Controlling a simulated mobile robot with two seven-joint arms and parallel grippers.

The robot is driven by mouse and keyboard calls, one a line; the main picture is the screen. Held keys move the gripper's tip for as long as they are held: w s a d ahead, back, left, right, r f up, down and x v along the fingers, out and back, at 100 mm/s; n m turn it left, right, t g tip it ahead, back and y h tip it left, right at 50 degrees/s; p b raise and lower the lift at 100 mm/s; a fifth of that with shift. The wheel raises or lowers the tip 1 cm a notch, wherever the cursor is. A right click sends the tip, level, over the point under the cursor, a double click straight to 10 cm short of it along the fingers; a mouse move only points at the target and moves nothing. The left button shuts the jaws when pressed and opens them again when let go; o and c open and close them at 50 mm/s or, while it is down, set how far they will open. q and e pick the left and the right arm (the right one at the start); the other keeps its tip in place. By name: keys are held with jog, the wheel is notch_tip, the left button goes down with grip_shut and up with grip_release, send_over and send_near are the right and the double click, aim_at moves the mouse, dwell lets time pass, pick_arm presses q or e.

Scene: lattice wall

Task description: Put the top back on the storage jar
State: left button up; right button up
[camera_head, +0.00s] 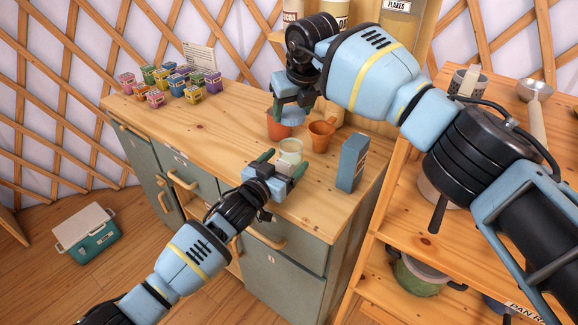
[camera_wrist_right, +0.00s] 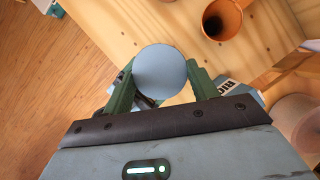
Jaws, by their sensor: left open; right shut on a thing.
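The storage jar, a pale greenish open-topped pot (camera_head: 290,149), stands on the wooden counter near its front edge. My left gripper (camera_head: 286,160) is open, low at the counter, with its green fingertips at the near side of the jar; I cannot tell if they touch it. My right gripper (camera_head: 291,108) is above the counter, behind and higher than the jar. In the right wrist view its green fingers (camera_wrist_right: 160,85) are shut on a round blue-grey lid (camera_wrist_right: 160,70), held flat. The lid hides what lies beneath it, and the jar is not seen there.
A blue box (camera_head: 351,162) stands right of the jar. Several small colored boxes (camera_head: 170,82) sit at the counter's left end. The counter's middle is clear.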

pick_arm(q)
jog(key=c, duration=1.8)
jog(key=shift+o, duration=0.2)
pick_arm(e)
jog(key=shift+w+d+f, duration=0.15)
jog(key=shift+w+f, duration=0.05)
jog(key=shift+f, duration=0.65)
jog(key=shift+w+d+f, duration=0.1)
jog(key=shift+w+f, duration=0.1)
jog(key=shift+f, duration=0.6)
jog(key=shift+w+d+f, duration=0.15)
jog(key=shift+w+f, duration=0.05)
jog(key=shift+f, duration=0.65)
pick_arm(q)
jog(key=shift+f, duration=0.1)
pick_arm(e)
jog(key=shift+f, duration=0.85)
pick_arm(q)
grip_shut()
pick_arm(e)
jog(key=shift+f, duration=0.6)
